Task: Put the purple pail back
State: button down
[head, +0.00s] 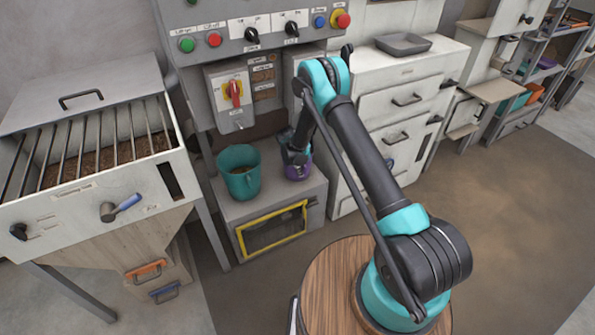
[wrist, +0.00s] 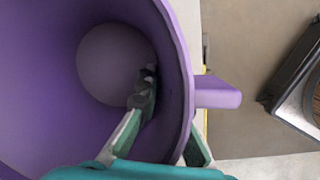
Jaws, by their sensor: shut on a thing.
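The purple pail (head: 299,169) is at the right end of the low grey stand's top (head: 262,203), beside a teal pail (head: 239,172). In the head view my gripper (head: 296,155) is at the purple pail and partly hides it. In the wrist view the purple pail (wrist: 80,50) fills the left side, its inside looking empty. My gripper (wrist: 165,120) is shut on its wall, one finger inside and the other outside. A purple tab (wrist: 217,92) sticks out from the pail's rim. I cannot tell whether the pail touches the stand.
A control panel (head: 258,25) overhangs the stand. A white drawer cabinet (head: 395,120) is to the right, a barred hopper (head: 90,150) to the left. Open floor (head: 500,200) lies at right.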

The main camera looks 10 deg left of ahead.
jog(key=c, duration=1.7)
grip_release()
jog(key=shift+f, duration=0.1)
jog(key=v, duration=0.7)
jog(key=shift+s, duration=0.25)
jog(key=shift+a, duration=0.1)
